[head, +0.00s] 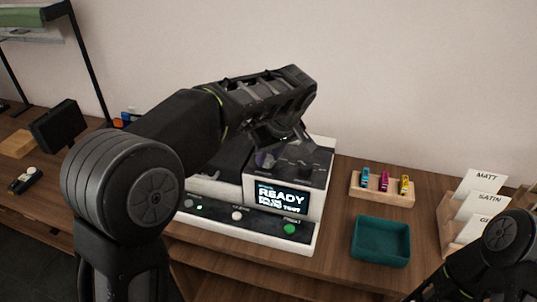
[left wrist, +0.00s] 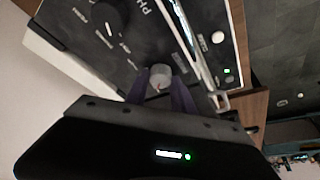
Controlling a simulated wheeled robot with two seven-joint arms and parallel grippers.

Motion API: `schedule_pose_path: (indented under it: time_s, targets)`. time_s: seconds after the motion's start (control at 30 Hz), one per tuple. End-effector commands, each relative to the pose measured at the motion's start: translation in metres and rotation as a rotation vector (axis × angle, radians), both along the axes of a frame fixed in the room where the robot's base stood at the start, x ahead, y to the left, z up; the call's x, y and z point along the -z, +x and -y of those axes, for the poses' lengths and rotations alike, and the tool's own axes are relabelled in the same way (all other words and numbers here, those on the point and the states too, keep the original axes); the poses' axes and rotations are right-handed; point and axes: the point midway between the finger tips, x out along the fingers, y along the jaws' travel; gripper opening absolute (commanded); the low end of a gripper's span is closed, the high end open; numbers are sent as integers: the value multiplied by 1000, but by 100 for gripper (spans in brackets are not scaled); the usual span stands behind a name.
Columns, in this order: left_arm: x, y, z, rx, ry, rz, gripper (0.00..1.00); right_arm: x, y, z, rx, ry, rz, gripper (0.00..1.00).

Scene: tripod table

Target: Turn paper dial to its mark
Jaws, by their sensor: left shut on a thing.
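The printer (head: 232,228) is a white and dark machine with a lit screen reading READY. My left gripper (head: 268,158) reaches down onto its dark top panel; the arm hides part of the panel. In the left wrist view, the left gripper's dark purple fingers (left wrist: 161,82) are shut on a small grey dial (left wrist: 160,73), one on each side. A small reddish mark shows on this dial. A larger black knob (left wrist: 106,19) with printed labels around it stands apart. The labels are too blurred to tell which is the paper dial.
A teal tray (head: 381,259) and a wooden rack (head: 382,197) with small coloured bottles stand right of the printer. A card holder (head: 448,225) with MATT and SATIN cards is farther right. A black box (head: 57,126) and a handset (head: 24,181) lie at left.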

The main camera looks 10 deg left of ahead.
Motion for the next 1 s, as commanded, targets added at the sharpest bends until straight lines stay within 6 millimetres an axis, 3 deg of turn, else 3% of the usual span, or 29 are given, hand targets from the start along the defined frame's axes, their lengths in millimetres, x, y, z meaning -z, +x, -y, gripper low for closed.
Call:
schedule_pose_path:
  time_s: [0.07, 0.1, 0.33, 0.67, 1.0]
  targets:
    - [0, 0, 0, 0, -1, 1, 0, 0, 0, 0, 0, 0, 0, 36]
    - [0, 0, 0, 0, -1, 1, 32, 0, 0, 0, 0, 0, 0, 36]
    - [0, 0, 0, 1, 0, 0, 50, 0, 0, 0, 0, 0, 0, 36]
    - [-3, -1, 1, 2, -1, 1, 50, 0, 0, 0, 0, 0, 0, 36]
    - [-46, -13, 13, 3, -3, 4, 50, 1, 0, 0, 0, 0, 0, 36]
